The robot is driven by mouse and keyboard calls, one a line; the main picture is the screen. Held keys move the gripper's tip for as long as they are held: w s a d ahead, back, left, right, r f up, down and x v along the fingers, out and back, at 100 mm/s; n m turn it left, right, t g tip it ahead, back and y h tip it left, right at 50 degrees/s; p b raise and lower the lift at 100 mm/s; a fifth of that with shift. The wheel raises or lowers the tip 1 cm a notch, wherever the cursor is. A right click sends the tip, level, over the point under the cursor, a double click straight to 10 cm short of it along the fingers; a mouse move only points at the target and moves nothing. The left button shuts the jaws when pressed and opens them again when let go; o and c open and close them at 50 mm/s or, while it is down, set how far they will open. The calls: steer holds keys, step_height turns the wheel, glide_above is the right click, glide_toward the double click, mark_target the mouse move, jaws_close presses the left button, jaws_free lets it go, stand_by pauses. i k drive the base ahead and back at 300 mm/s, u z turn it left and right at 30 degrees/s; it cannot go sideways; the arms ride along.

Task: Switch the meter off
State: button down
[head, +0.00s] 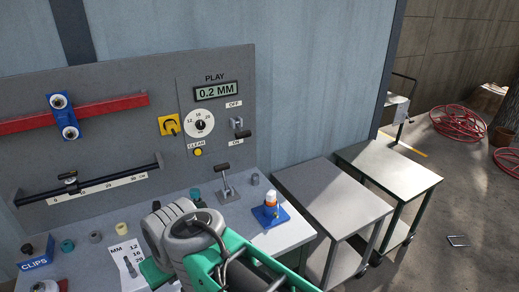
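The meter is a small display (216,91) on the grey upright panel, under the word PLAY, and it is lit and reads 0.2 MM. Its switch (241,130) is to the lower right of the display, with OFF marked above and ON below. The switch's dark handle points down and out, close to the ON mark. My arm, grey and green, reaches in from the bottom edge, in front of the bench and below the switch. The fingers of my gripper cannot be made out.
The panel also carries a round dial (203,124), a yellow knob plate (169,125), a yellow CLEAN button (198,152) and a red bar (110,107). A lever (224,182) and a blue-based bottle (271,207) stand on the bench. Two carts are at right.

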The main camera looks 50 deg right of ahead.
mark_target(241, 135)
steer(key=z, duration=1.05)
steer(key=i, duration=0.45)
steer(key=u, duration=1.05)
